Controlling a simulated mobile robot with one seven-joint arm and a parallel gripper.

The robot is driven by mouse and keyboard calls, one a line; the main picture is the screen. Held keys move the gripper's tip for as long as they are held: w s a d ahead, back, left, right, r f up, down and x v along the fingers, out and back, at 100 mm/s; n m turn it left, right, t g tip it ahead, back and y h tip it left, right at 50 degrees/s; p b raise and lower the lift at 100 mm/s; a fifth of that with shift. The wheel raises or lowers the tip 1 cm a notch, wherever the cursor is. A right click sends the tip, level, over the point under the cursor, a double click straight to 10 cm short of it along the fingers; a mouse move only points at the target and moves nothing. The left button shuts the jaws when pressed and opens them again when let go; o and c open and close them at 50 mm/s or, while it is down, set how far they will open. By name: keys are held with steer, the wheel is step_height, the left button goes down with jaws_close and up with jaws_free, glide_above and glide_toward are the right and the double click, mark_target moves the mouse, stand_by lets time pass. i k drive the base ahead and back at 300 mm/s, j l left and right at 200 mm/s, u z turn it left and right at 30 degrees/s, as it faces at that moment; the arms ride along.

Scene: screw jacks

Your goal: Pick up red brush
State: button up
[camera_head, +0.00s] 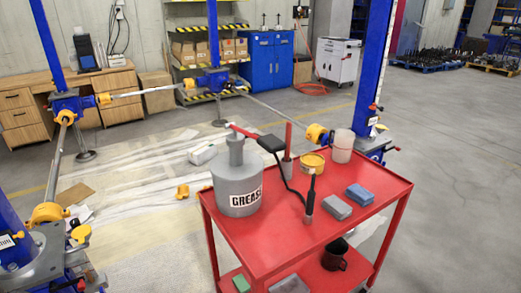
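My gripper is not in view.
A grey grease can (237,185) with a red lever and black hose stands left of the red handle. A yellow tin (312,163), a translucent container (342,146) and grey (337,208) and blue (360,194) blocks stand on the right. The cart's front is clear.

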mark_target(288, 125)
steer(key=l+u, duration=0.3)
steer(key=u, duration=0.15)
steer(key=i+l+u, duration=0.1)
steer(key=l+u, duration=0.25)
steer(key=u, duration=0.15)
steer(key=l+u, duration=0.2)
steer(key=l, duration=0.3)
steer(key=k+l+u, duration=0.2)
steer(key=l, duration=0.25)
steer(key=k+l, duration=0.1)
steer(key=l, duration=0.7)
steer(key=k+l+u, duration=0.1)
steer(key=l, duration=0.3)
steer(key=k+l, duration=0.1)
steer(key=l, duration=0.3)
steer(key=k+l, duration=0.1)
steer(key=l, duration=0.25)
steer(key=i, duration=1)
steer(key=u, duration=0.05)
